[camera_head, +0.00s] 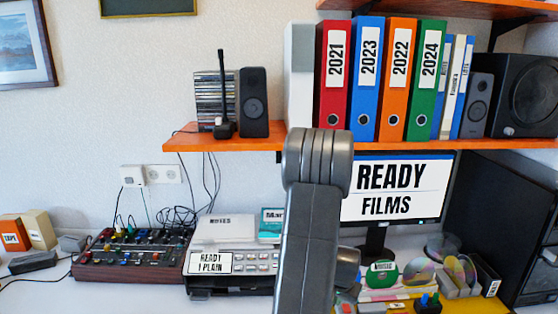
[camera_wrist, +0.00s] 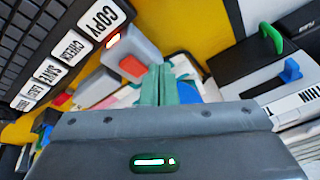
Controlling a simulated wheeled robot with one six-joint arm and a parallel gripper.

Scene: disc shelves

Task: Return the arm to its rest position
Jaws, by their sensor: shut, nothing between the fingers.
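My arm (camera_head: 318,205) rises in the middle of the head view, in front of the orange shelf and the monitor. Its grey links cover part of the desk and the monitor's left side. My gripper is hidden in the head view. In the wrist view my gripper (camera_wrist: 158,84) shows as two greenish fingers close together beyond the grey wrist body, shut and empty. Below the fingers in that view are a grey device with a red button (camera_wrist: 132,66), pale papers and a yellow surface.
An orange shelf (camera_head: 230,144) holds binders (camera_head: 398,70) and speakers. On the desk stand a monitor (camera_head: 398,190), a mixer (camera_head: 130,255), a printer-like device (camera_head: 222,232) and discs (camera_head: 380,272). A black keyboard (camera_wrist: 45,45) and a grey box (camera_wrist: 265,75) flank the gripper in the wrist view.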

